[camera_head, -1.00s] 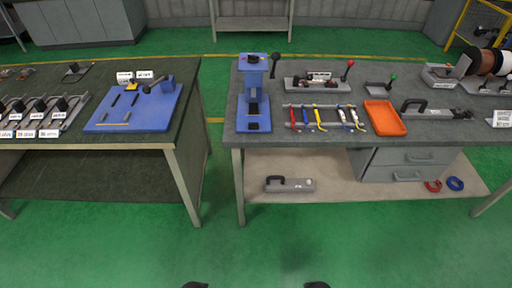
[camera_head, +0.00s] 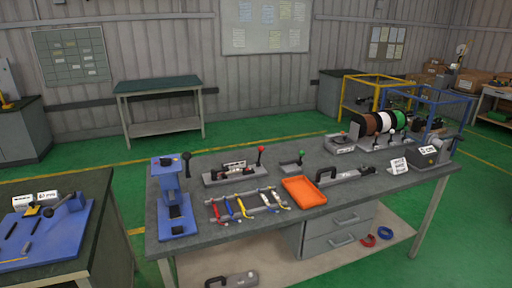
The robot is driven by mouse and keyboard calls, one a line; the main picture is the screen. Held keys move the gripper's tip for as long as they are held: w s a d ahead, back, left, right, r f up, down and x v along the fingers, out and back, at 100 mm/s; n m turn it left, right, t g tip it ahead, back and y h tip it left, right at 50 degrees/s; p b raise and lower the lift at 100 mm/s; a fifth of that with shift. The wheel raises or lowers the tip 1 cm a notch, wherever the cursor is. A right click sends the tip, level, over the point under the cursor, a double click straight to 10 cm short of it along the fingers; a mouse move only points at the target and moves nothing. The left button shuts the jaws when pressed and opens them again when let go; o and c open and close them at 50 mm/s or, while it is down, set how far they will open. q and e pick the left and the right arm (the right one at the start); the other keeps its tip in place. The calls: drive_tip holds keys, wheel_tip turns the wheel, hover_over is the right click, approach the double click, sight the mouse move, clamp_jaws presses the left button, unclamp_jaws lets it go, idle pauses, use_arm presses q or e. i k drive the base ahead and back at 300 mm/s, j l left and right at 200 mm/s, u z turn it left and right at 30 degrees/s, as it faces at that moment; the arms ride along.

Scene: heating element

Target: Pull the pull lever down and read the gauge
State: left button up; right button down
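I cannot tell for sure which handle is the pull lever. A blue press-like stand (camera_head: 172,196) with a black-knobbed lever (camera_head: 187,165) stands at the left end of the main workbench. A grey device with a white label (camera_head: 429,150) sits at the bench's right end. No gauge face can be made out at this size. Neither of my grippers is in view.
The dark-topped workbench (camera_head: 190,246) also holds an orange tray (camera_head: 304,192), several coloured hand tools (camera_head: 242,206) and cable spools (camera_head: 371,124). A second bench with a blue board (camera_head: 40,236) stands at left, across a gap. Green floor lies open at right (camera_head: 475,220).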

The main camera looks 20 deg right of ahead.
sight(261, 149)
drive_tip(key=l+u, duration=0.1)
drive_tip(key=l, duration=0.8)
drive_tip(key=l+u, duration=0.1)
drive_tip(key=l, duration=0.8)
drive_tip(key=l+u, duration=0.1)
drive_tip(key=l, duration=0.75)
drive_tip(key=k+l+u, duration=0.1)
drive_tip(key=l, duration=0.8)
drive_tip(key=k, duration=0.05)
